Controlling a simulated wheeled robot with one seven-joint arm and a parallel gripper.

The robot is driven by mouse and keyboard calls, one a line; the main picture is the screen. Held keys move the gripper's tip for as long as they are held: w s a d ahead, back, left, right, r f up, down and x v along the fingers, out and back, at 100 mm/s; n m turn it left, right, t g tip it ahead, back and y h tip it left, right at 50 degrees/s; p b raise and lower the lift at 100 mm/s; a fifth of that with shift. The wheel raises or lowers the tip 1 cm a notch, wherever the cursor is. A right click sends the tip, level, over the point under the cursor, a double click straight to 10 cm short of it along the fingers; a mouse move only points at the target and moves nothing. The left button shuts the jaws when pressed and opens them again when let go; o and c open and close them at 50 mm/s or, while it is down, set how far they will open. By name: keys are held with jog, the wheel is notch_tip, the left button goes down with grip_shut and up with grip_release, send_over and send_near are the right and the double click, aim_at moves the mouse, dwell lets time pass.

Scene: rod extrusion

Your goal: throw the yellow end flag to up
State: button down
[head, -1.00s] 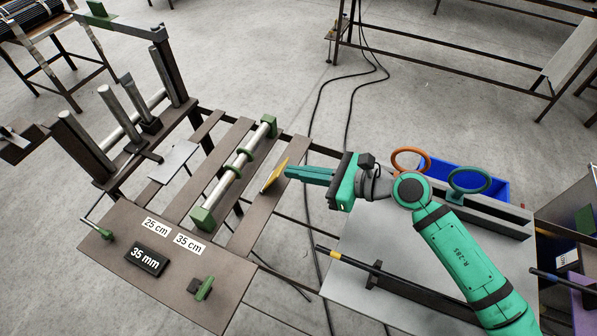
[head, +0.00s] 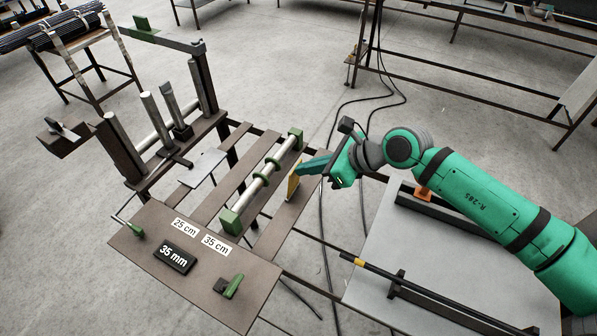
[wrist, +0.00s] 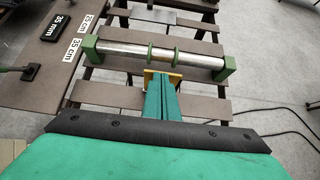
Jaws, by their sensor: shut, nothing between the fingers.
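The yellow end flag (head: 293,182) is a flat yellow plate standing tilted at the right side of the slatted bench, beside the metal rod with green ends (head: 262,181). My gripper (head: 304,167) is shut and empty, its green fingertips right at the flag's upper part; I cannot tell if they touch. In the wrist view the flag (wrist: 174,78) shows on both sides of the shut fingers (wrist: 160,80), which hide its middle. The rod lies just beyond it there.
A brown board (head: 150,255) carries the 25 cm, 35 cm and 35 mm labels. Upright metal posts (head: 175,107) stand at the back left. A grey table (head: 376,221) with a black bar lies at right. Open floor shows behind the bench.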

jog(key=shift+w+a+r, duration=0.2)
jog(key=shift+w+a, duration=0.1)
jog(key=shift+a, duration=0.2)
dwell(0.3)
jog(key=shift+r, duration=0.15)
jog(key=v, duration=1.4)
jog(key=shift+d+f, duration=0.2)
jog(key=shift+f, duration=0.2)
dwell(0.5)
